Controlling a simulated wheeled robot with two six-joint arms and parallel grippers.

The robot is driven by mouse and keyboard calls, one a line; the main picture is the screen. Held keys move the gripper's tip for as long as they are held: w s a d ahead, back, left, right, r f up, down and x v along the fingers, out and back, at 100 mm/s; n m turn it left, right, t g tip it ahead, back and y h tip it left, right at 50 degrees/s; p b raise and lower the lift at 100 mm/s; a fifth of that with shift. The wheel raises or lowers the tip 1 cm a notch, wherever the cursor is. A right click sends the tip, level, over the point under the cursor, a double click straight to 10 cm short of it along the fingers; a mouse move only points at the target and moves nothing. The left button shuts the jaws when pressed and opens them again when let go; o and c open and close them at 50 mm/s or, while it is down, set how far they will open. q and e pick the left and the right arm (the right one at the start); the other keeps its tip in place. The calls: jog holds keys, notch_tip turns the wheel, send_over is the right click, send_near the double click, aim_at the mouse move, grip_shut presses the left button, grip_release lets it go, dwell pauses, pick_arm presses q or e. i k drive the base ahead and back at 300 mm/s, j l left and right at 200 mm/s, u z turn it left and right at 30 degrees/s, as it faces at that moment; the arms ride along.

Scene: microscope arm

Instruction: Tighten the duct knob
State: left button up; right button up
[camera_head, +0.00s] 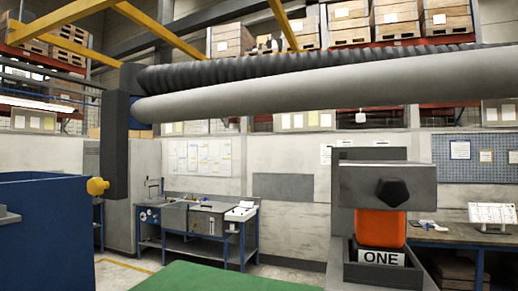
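A large smooth grey duct (330,88) runs across the upper part of the head view, with a black ribbed hose (300,68) behind it. Its left end meets a dark upright block (115,145). A yellow knob (97,186) sticks out to the left from the block's lower part. A black faceted knob (391,193) sits on the front of a grey clamp-like head (355,182) at the right. I cannot tell for certain which is the duct knob, or how tight either is. Neither of my grippers is in view.
Under the grey head is an orange block (381,228) above a label reading ONE (381,258). A blue box-like body (45,235) fills the lower left. A green surface (230,277) lies at the bottom middle. Workbenches (205,218) stand farther back.

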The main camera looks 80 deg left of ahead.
aim_at(96, 186)
jog(key=l+u, duration=0.1)
jog(key=u, duration=2.2)
jog(key=j+u, duration=0.1)
jog(key=u, duration=1.35)
jog(key=i+l, duration=0.05)
jog(key=l, duration=0.05)
